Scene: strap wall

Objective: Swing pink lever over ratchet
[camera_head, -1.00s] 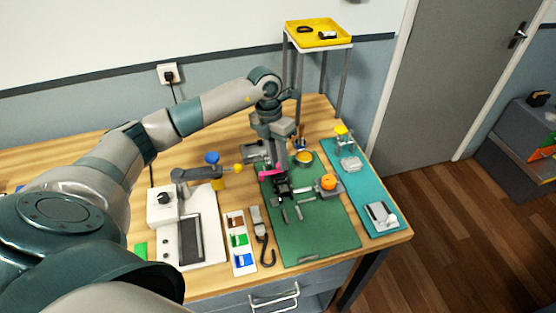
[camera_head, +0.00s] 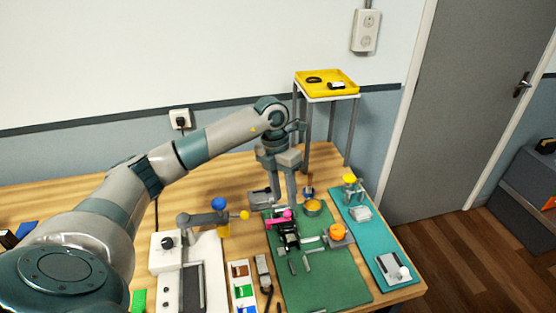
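The pink lever (camera_head: 280,217) lies at the back left of the green mat (camera_head: 325,284). It joins the black ratchet (camera_head: 290,237), which stands on the mat with grey strap-like pieces beside it. My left gripper (camera_head: 284,199) points down just behind and above the pink lever. Its two fingers look apart with nothing between them, and they seem clear of the lever. The fingertips are small in this view. My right gripper is not in view.
A teal mat (camera_head: 372,246) with small fixtures lies farther right. A grey arm with a yellow knob (camera_head: 244,215) stands left. A yellow tray (camera_head: 342,85) sits on a stand behind.

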